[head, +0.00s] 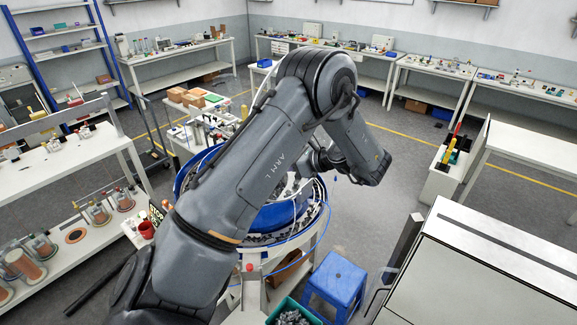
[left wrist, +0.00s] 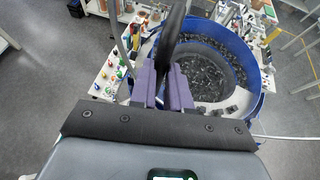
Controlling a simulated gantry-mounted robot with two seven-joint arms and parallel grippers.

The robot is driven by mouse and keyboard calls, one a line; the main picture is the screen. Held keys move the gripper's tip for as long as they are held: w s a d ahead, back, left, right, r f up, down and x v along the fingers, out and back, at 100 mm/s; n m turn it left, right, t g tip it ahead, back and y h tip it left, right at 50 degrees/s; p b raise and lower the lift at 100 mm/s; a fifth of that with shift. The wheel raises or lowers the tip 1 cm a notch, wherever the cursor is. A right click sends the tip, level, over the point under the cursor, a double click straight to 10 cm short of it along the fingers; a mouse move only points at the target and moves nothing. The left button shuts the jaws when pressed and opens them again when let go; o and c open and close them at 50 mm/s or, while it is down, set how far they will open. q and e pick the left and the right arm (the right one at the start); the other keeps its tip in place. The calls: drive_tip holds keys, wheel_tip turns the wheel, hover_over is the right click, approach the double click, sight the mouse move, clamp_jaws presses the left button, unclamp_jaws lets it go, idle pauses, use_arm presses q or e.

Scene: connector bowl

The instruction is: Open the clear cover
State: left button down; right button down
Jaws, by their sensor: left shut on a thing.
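In the left wrist view, my left gripper (left wrist: 168,90) has purple fingers shut on a dark curved bar (left wrist: 174,45), which rises from between them. The bar appears to be part of the clear cover; its transparent sheet cannot be made out. Beyond it is the blue round bowl (left wrist: 256,70), with many black connectors (left wrist: 205,68) inside. In the head view, my left arm crosses in front of the blue bowl (head: 268,218) and hides much of it. The left fingers and the bar cannot be made out there. My right gripper is in neither view.
A blue stool (head: 337,280) and a green crate (head: 290,312) of dark parts stand in front of the bowl. A red button (head: 250,267) is on the bowl's stand. A large white cabinet (head: 480,270) is at right. Open floor (head: 400,180) lies right of the bowl.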

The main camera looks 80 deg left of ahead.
use_arm(q)
drive_tip(key=shift+w+f, duration=0.1)
drive_tip(key=shift+f, duration=0.05)
drive_tip(key=c, duration=1.1)
unclamp_jaws()
